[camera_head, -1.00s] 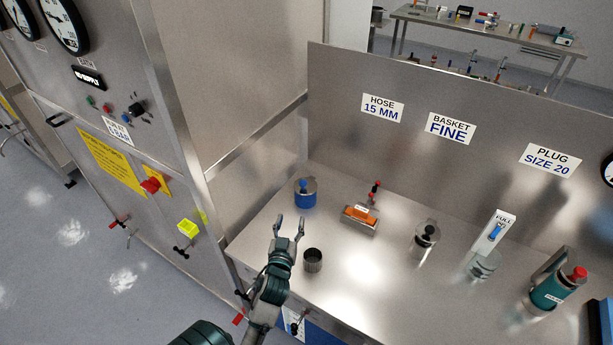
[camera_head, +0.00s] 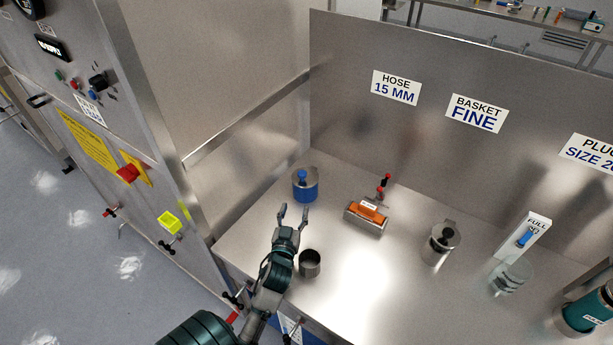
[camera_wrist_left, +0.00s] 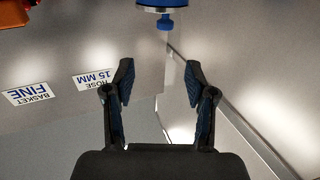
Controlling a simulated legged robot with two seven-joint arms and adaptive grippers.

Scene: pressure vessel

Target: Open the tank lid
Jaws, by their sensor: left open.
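A small blue and steel tank (camera_head: 305,190) with a blue knob (camera_head: 301,174) on its lid stands upright near the back left corner of the steel bench. The lid sits on it. My left gripper (camera_head: 293,211) is open and empty, just in front of the tank and apart from it. In the left wrist view the blue knob (camera_wrist_left: 165,22) shows at the top, beyond the open fingers (camera_wrist_left: 158,78), with only part of the tank in the picture. My right gripper is not in view.
An open dark cup (camera_head: 309,263) stands close right of my left forearm. An orange block in a metal holder (camera_head: 367,216), a steel pot with a black knob (camera_head: 440,243) and a FULL gauge (camera_head: 524,238) stand further right. A steel cabinet (camera_head: 150,110) borders the bench at left.

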